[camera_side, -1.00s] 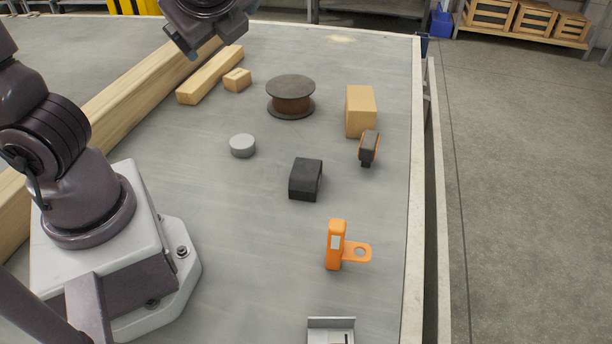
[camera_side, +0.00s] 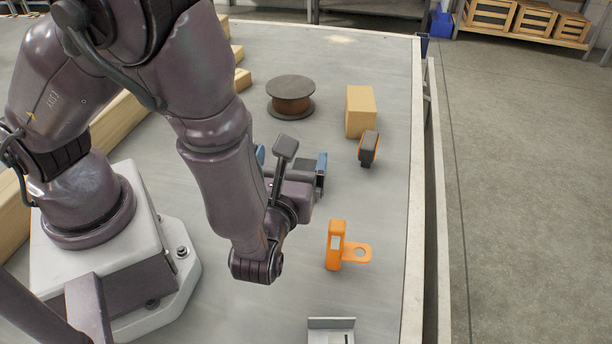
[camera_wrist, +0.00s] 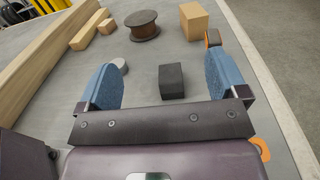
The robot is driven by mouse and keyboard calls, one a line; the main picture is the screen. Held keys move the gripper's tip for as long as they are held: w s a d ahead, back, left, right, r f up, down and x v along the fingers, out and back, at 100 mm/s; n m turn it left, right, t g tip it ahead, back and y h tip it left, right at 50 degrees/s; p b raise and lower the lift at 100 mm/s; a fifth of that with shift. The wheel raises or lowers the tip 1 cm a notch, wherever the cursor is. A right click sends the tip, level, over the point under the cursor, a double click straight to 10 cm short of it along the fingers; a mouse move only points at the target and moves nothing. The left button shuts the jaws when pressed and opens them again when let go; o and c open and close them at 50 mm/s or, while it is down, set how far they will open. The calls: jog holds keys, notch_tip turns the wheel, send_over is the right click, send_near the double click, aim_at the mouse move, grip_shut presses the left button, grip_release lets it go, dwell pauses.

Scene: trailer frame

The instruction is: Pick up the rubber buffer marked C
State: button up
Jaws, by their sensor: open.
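A black block (camera_wrist: 172,82), which looks like the rubber buffer, lies on the grey trailer bed. No letter C can be read on it in either view. My gripper (camera_wrist: 164,66) is open, with two blue-padded fingers wide apart. In the wrist view the block shows in the gap between the fingers, nearer the right one, and looks free of both. In the side view my gripper (camera_side: 291,161) is low over the bed at the block, and my wrist and fingers hide most of the block. Whether the fingers are beside it or above it I cannot tell.
A grey disc (camera_wrist: 121,63) lies by the left finger. A cable spool (camera_side: 291,96), a cardboard-coloured box (camera_side: 361,111) and an orange-and-black device (camera_side: 369,148) stand behind. An orange bracket (camera_side: 336,244) stands nearer the camera. Timber (camera_wrist: 45,58) lies left; the bed's raised edge (camera_side: 414,190) is right.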

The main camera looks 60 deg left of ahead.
send_near(300, 164)
jog(key=s+d, duration=0.1)
jog(key=d, duration=0.2)
jog(key=s+d, duration=0.1)
jog(key=d, duration=0.1)
jog(key=shift+s+d, duration=0.3)
jog(key=shift+d, duration=0.05)
jog(key=shift+w+a+f, duration=0.15)
jog(key=shift+w+a, duration=0.05)
jog(key=x, duration=1.2)
jog(key=shift+a, duration=0.25)
jog(key=c, duration=1)
jog(key=shift+c, duration=0.8)
